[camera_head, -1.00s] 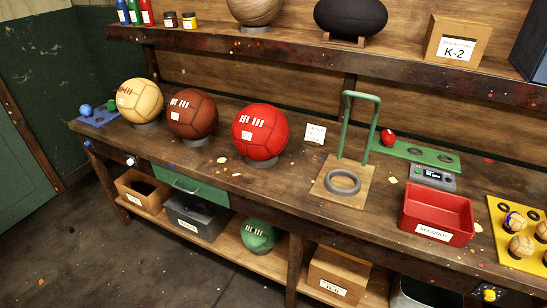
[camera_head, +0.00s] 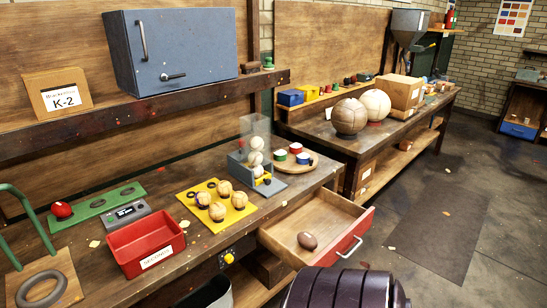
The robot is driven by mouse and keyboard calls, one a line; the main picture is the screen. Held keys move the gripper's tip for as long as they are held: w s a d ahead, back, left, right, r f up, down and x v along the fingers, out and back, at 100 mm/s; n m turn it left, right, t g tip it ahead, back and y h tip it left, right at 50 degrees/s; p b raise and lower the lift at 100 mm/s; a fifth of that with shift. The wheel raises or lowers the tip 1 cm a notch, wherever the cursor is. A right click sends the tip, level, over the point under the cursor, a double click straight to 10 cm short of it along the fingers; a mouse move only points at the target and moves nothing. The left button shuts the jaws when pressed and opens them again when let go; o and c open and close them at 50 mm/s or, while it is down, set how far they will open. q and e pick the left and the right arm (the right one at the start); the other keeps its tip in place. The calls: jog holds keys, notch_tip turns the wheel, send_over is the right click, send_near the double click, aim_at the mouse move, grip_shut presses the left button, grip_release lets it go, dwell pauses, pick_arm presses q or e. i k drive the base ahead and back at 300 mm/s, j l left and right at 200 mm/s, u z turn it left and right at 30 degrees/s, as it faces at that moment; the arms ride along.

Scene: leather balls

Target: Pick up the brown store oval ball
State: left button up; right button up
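A small dark brown oval ball (camera_head: 307,241) lies in the open wooden drawer (camera_head: 283,215), on the drawer's bare floor. The drawer has a red front with a pale handle and is pulled out from the right end of the near workbench. Nothing covers the ball. Neither of my grippers shows in the view, so nothing is seen near the ball.
On the near bench (camera_head: 190,255) are a red tray (camera_head: 146,246), a yellow board (camera_head: 216,206) with several small balls, and a clear dispenser (camera_head: 254,150). A second bench (camera_head: 400,135) holds larger balls and cartons. A dark rounded shape covers the bottom edge. Floor at right is clear.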

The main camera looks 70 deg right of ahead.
aim_at(307, 240)
jog(key=z, duration=2.45)
